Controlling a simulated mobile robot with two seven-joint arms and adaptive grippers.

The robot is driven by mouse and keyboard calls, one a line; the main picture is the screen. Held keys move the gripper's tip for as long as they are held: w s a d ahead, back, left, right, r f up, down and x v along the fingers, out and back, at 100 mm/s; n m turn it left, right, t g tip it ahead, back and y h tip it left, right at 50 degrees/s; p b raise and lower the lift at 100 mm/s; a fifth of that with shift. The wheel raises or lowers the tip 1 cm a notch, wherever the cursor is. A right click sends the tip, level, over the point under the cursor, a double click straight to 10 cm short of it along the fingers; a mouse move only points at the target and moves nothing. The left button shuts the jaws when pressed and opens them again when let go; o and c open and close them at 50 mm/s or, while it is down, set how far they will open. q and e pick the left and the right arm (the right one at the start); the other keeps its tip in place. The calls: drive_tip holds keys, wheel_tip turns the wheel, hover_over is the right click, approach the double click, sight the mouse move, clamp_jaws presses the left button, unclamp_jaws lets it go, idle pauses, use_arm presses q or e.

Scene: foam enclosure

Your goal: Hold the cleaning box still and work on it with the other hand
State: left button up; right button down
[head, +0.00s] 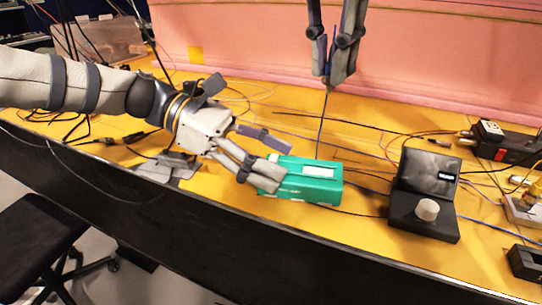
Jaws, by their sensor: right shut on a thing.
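The cleaning box (318,186) is a green box with a white patch on top, lying on the yellow table near its front edge. My left gripper (276,163) comes in from the left with its fingers apart. Its lower finger overlaps the box's left end, and its upper finger is just above and behind that end. I cannot tell whether they touch the box.
A black device with a raised lid and a pale knob (427,210) stands right of the box. Loose cables cross the table behind it. A black instrument (505,145) is at the far right. Pink foam walls (240,45) close off the back.

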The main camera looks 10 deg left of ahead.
sight(327, 82)
idle(0.4)
wheel_tip(327, 82, down, 5)
drive_tip(key=n, duration=0.5)
drive_tip(key=shift+f+y, duration=0.2)
drive_tip(key=shift+y, duration=0.2)
drive_tip(key=shift+a+f+n, duration=0.15)
drive_tip(key=shift+f+n, duration=0.15)
drive_tip(key=shift+n, duration=0.1)
drive_tip(key=shift+f, duration=2.6)
drive_tip(key=shift+f, duration=0.4)
drive_tip(key=shift+s+d, duration=0.15)
drive_tip(key=shift+d, duration=0.85)
